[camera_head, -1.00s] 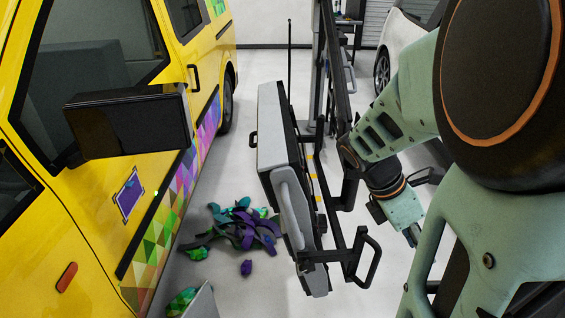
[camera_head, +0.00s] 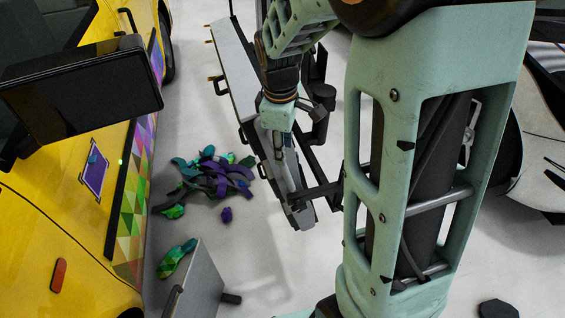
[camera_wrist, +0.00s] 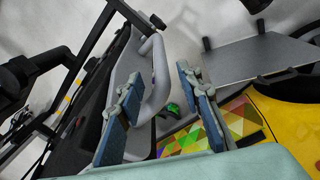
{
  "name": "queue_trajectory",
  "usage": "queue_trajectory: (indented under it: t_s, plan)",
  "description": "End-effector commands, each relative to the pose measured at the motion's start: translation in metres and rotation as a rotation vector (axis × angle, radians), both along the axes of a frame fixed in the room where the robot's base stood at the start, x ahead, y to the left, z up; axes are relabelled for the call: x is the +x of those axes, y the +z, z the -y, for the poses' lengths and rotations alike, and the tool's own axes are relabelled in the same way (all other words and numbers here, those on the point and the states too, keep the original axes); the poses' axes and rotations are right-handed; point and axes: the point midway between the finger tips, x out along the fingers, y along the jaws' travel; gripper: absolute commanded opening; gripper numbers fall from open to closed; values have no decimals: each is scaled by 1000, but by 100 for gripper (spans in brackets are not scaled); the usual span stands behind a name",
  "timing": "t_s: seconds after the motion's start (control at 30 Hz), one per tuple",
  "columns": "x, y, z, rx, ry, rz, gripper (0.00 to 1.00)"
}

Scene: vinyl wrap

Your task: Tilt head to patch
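The patch (camera_head: 94,174) is a small purple rectangle with a pale border on the yellow van's door (camera_head: 45,215), left in the head view. A small blue piece sits near its upper part. It lies beside a multicoloured triangle-pattern vinyl strip (camera_head: 133,190), which also shows in the wrist view (camera_wrist: 245,122). My gripper (camera_wrist: 160,80) is open in the wrist view, with its two blue-padded fingers apart and nothing seen held between them. In the head view my gripper (camera_head: 277,118) hangs by the grey panel, well right of the patch and apart from it. I cannot make out the patch in the wrist view.
A long grey panel cart (camera_head: 238,75) with dark handles stands mid-floor. Crumpled purple and green vinyl scraps (camera_head: 215,178) lie between van and cart. A grey board (camera_head: 203,282) stands at the front. The black van mirror (camera_head: 85,82) juts out above the patch.

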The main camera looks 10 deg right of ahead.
Motion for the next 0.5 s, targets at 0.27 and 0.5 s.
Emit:
queue_trajectory:
  t_s: [0.27,0.5]
  plan:
    - [4,-52,4,-2,1,-7,33]
    - [9,-87,6,-2,2,-5,33]
